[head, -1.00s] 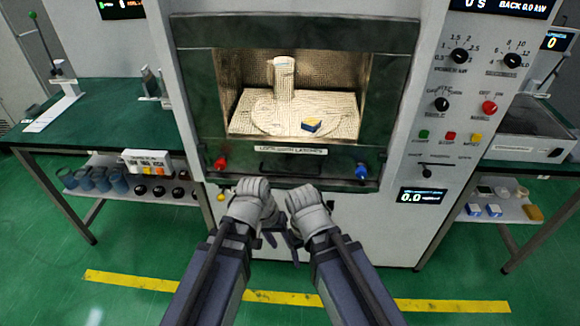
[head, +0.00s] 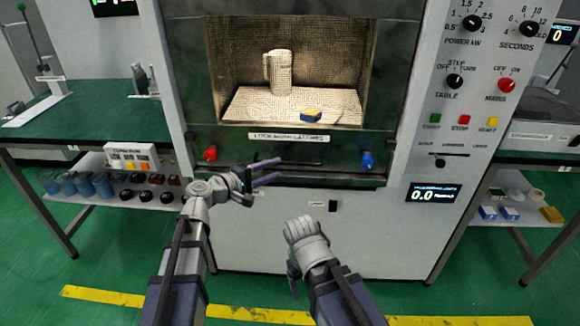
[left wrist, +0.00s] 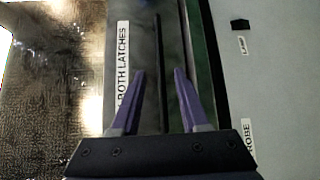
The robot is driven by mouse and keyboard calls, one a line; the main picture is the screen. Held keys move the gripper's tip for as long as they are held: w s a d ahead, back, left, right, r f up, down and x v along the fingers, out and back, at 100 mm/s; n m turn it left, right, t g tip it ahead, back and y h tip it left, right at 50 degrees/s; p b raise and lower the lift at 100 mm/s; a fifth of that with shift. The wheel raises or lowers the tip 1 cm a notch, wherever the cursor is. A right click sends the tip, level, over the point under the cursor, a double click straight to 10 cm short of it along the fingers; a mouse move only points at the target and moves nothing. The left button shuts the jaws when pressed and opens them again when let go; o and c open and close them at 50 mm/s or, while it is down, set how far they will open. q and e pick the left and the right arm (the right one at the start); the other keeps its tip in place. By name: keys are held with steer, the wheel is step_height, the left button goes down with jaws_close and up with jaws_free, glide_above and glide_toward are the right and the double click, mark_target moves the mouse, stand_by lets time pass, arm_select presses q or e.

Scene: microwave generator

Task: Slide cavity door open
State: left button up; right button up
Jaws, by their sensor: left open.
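The cavity door (head: 195,95) is a dark green frame across the front of the lit cavity, with a label (head: 289,137) along its lower edge. A dark bar handle (left wrist: 159,70) runs below the label. A red latch (head: 210,153) sits at the door's lower left and a blue latch (head: 367,160) at its lower right. My left gripper (head: 272,173) is open at the handle. In the left wrist view its two purple fingers (left wrist: 160,88) appear on either side of the handle; contact is unclear. My right gripper (head: 293,281) hangs lower right, its jaws unclear.
Inside the cavity stand a pale mug (head: 279,73) and a small blue-and-yellow block (head: 311,115). A control panel (head: 470,90) is on the right. Green benches with lower shelves flank the machine. Green floor with a yellow stripe (head: 250,312) lies in front.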

mark_target(288, 164)
arm_select(q)
steer(key=b+x, duration=0.1)
steer(key=x, duration=0.6)
steer(key=shift+s, duration=0.1)
jaws_close()
stand_by(1.3)
